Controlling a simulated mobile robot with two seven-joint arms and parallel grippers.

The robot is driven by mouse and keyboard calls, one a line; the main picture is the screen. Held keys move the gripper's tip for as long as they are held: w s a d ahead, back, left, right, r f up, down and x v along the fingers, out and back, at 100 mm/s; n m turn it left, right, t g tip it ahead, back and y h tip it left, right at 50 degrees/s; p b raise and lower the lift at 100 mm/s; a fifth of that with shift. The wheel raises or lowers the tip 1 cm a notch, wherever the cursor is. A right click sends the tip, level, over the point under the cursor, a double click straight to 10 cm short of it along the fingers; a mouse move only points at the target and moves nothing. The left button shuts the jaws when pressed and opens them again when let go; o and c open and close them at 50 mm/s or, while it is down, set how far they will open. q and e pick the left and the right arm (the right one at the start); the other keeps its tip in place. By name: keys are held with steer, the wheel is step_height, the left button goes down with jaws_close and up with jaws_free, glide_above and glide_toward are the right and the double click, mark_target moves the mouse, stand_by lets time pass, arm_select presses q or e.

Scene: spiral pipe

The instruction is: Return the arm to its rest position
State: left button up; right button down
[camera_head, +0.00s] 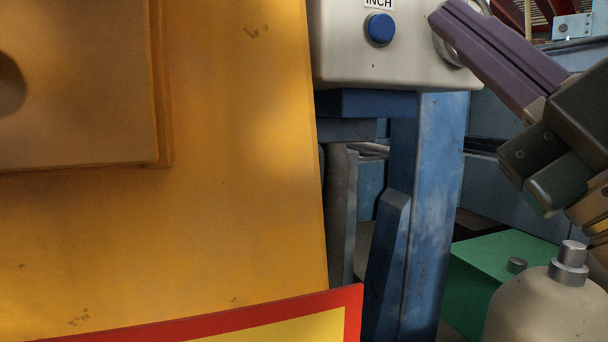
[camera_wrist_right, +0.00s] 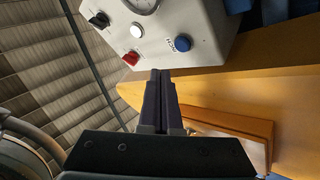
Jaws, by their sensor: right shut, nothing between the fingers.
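My right gripper (camera_head: 446,20) reaches in from the right edge of the head view, its purple-grey fingers pointing up and left. The fingers are pressed together and hold nothing. In the head view the fingertips overlap the right side of a pale control box (camera_head: 340,50) with a blue button (camera_head: 380,28). The right wrist view also shows the closed fingers (camera_wrist_right: 160,75), with the box (camera_wrist_right: 205,25) and its blue button (camera_wrist_right: 182,43) ahead of them. I cannot tell whether the fingertips touch the box. My left gripper is not in view.
A large yellow-orange panel (camera_head: 240,150) fills the left of the head view. A red-edged yellow sign (camera_head: 354,300) is at the bottom. A blue post (camera_head: 432,190) stands below the box. A beige bottle-shaped thing (camera_head: 545,315) and a green box (camera_head: 500,255) are at lower right.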

step_height(320, 180, down, 19)
steer(key=d+m+g+h, duration=0.3)
steer(key=m+g+h, duration=0.5)
steer(key=m, duration=0.1)
steer(key=s+d+f+m+g+h, duration=0.1)
steer(key=s+f+m+g, duration=0.2)
steer(key=s+f+g, duration=0.45)
steer(key=s+d+f+m+g+h, duration=0.25)
steer(key=s+f+g, duration=0.4)
steer(key=s, duration=0.65)
step_height(320, 180, up, 14)
steer(key=w+t+p, duration=0.1)
steer(key=p, duration=1.4)
steer(key=shift+a+t+y, duration=0.35)
steer(key=shift+a+t, duration=0.05)
steer(key=shift+w, duration=0.1)
